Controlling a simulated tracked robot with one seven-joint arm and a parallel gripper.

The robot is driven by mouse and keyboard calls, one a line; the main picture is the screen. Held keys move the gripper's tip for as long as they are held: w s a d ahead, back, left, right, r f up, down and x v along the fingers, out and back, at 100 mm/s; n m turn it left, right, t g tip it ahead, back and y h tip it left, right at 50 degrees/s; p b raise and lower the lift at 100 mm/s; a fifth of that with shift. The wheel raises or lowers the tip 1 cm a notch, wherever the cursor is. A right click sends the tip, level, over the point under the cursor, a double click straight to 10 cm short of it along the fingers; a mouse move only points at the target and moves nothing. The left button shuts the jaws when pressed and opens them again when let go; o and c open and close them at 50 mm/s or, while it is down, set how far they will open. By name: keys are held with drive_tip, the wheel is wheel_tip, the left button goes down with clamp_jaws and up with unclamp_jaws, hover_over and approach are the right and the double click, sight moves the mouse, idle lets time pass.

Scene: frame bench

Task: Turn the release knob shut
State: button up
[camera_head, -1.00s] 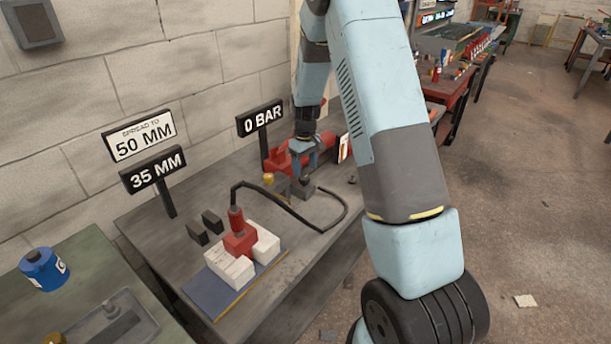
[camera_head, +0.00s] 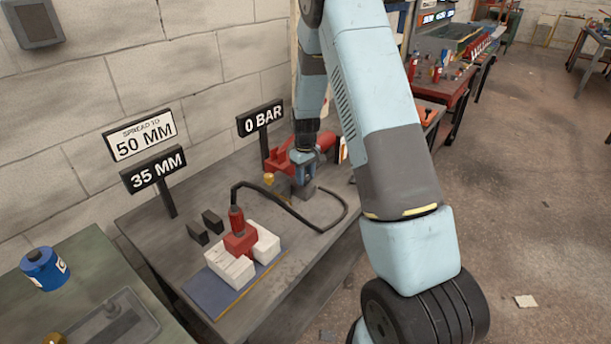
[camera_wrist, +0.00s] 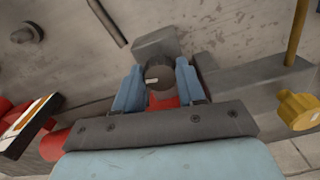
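A round dark knob (camera_wrist: 159,74) with a white mark sits by a grey block (camera_wrist: 156,44) in the wrist view; I take it for the release knob. My gripper (camera_wrist: 159,80) has one blue finger on each side of the knob, with narrow gaps seeming to show, so it looks open around it. In the head view my gripper (camera_head: 303,180) is down at the grey block in front of the red pump (camera_head: 285,156), and hides the knob. A yellow brass knob (camera_wrist: 298,111) stands apart at the right of the wrist view; it also shows in the head view (camera_head: 268,178).
A black hose (camera_head: 290,212) runs from the pump area to a red spreader (camera_head: 239,236) between white blocks (camera_head: 232,265). Signs read 0 BAR (camera_head: 260,119), 35 MM (camera_head: 154,171) and SPREAD TO 50 MM (camera_head: 139,135). Two dark blocks (camera_head: 205,228) lie on the bench.

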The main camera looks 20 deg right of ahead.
drive_tip(key=c, duration=0.5)
drive_tip(key=shift+m, duration=0.4)
drive_tip(key=m, duration=0.7)
drive_tip(key=shift+a+m, duration=0.1)
drive_tip(key=shift+m, duration=0.2)
drive_tip(key=m, duration=0.4)
drive_tip(key=shift+a, duration=0.1)
drive_tip(key=shift+w+m, duration=0.1)
drive_tip(key=shift+m, duration=1.6)
drive_tip(key=shift+a, duration=0.1)
